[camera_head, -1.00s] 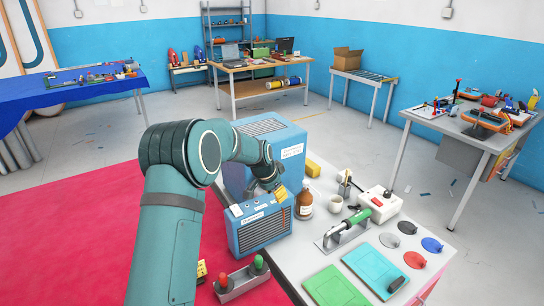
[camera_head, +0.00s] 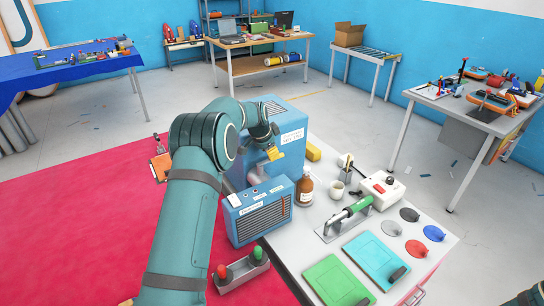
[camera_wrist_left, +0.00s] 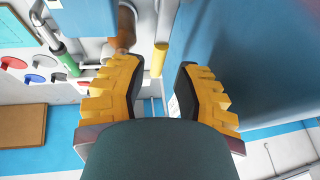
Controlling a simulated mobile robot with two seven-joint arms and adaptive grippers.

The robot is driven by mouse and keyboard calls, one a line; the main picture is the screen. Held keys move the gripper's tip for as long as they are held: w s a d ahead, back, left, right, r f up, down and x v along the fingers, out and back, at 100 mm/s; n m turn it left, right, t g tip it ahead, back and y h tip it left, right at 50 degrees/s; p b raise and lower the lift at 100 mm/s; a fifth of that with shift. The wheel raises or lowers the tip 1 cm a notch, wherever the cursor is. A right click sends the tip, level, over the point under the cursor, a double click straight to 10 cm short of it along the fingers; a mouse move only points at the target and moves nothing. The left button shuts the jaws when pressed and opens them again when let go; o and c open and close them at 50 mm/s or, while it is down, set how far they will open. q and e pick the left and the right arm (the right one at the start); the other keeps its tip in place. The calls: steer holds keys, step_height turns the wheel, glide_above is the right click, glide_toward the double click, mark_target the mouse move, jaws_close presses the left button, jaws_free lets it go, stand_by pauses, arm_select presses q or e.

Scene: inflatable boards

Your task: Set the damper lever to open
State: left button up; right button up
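I cannot clearly make out a damper lever. A large blue housing (camera_head: 280,120) with a top grille and white label stands at the table's left edge. A smaller blue vented unit (camera_head: 258,217) stands in front of it. My left gripper (camera_head: 275,153) is above the smaller unit, beside the large housing, partly hidden by its wrist. In the left wrist view its yellow-padded fingers (camera_wrist_left: 160,95) are apart with nothing held between them. The large housing (camera_wrist_left: 245,45) fills that view's right side. My right gripper is not in view.
A box with red and green knobs (camera_head: 243,270) is at the near left. An orange board (camera_head: 160,166) shows left of my arm.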

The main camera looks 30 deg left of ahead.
arm_select(q)
steer(key=shift+x, duration=2.05)
jaws_close()
